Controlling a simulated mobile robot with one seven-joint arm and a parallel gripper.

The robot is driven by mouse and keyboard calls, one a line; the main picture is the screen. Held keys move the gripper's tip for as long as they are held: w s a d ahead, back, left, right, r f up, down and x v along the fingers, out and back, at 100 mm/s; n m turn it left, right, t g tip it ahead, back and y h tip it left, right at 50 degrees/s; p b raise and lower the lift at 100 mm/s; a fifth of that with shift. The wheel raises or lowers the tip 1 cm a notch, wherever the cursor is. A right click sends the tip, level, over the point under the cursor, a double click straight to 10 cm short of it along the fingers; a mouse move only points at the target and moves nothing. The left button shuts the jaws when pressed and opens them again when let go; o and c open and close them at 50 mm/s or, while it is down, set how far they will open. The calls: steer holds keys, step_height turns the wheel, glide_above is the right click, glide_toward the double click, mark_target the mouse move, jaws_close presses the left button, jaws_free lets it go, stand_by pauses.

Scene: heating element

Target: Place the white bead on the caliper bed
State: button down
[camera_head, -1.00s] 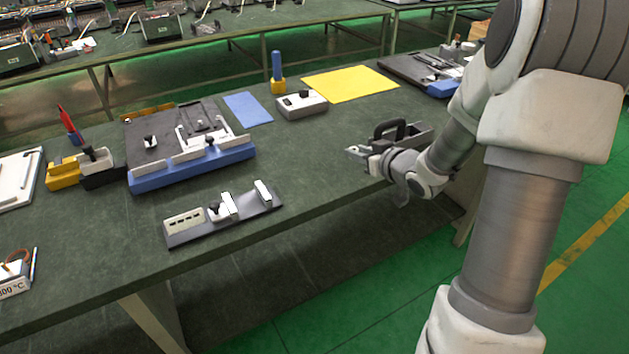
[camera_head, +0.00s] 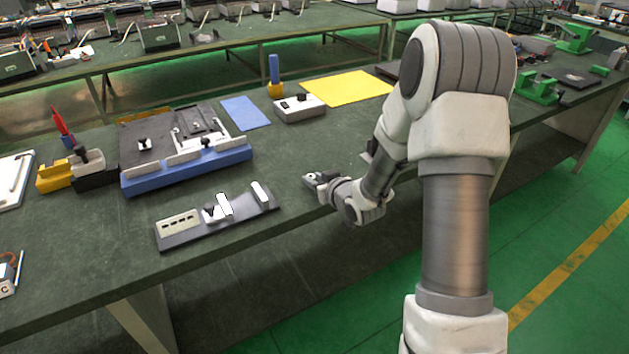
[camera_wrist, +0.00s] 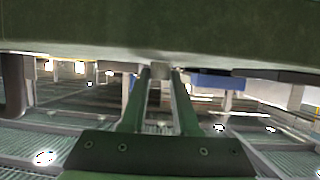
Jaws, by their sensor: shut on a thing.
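The caliper bed appears to be the dark plate (camera_head: 246,209) near the table's front edge in the head view. It carries two upright white jaws and a pale slotted block at its left end. My gripper (camera_head: 309,179) is to the right of this plate, apart from it, beside the front edge of the table. In the wrist view the two fingers (camera_wrist: 160,72) are close together on a small pale piece (camera_wrist: 159,70), which seems to be the white bead. The bead is too small to make out in the head view.
A blue-edged fixture (camera_head: 190,172) stands behind the plate. A grey-white box (camera_head: 300,109), a blue mat (camera_head: 246,113) and a yellow mat (camera_head: 347,88) lie farther back. The green tabletop between my gripper and the plate is clear.

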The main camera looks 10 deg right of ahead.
steer(key=shift+f, duration=0.1)
steer(key=c, duration=0.7)
jaws_free()
steer(key=shift+o, duration=0.2)
steer(key=p+v, duration=1.5)
steer(key=v, duration=0.2)
steer(key=shift+p, duration=0.4)
steer(key=shift+s, duration=0.1)
